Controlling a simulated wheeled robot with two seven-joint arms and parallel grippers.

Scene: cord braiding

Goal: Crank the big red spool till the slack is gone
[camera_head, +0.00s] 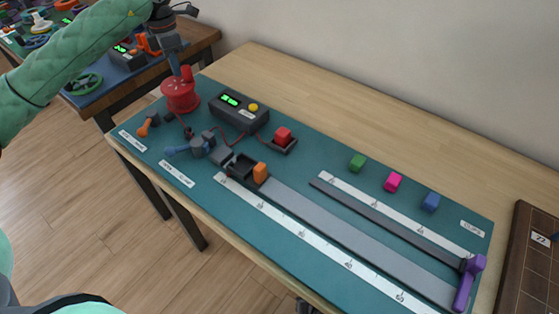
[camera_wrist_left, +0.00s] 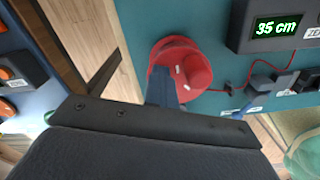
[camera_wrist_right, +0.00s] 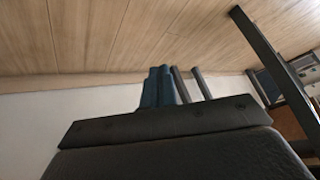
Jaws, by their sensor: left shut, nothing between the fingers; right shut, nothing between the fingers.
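The big red spool (camera_head: 180,96) stands at the back left of the teal mat, with an upright red crank knob (camera_head: 186,74) on its top. It also shows in the left wrist view (camera_wrist_left: 196,70). My left gripper (camera_head: 175,67) is shut and empty, its fingertips just above the spool and beside the knob; whether they touch it I cannot tell. A red cord (camera_wrist_left: 228,90) runs from the spool. The display box (camera_head: 238,112) reads 35 cm in the left wrist view (camera_wrist_left: 277,27). My right gripper (camera_wrist_right: 158,88) is shut and empty, low over the wood floor.
Near the spool are an orange-handled lever (camera_head: 148,124) and a blue-handled clamp (camera_head: 190,146). A red button (camera_head: 283,135), a long grey rail (camera_head: 340,225) and coloured blocks (camera_head: 393,181) lie rightward. A second table (camera_head: 105,80) stands at the left. The wooden strip behind the mat is clear.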

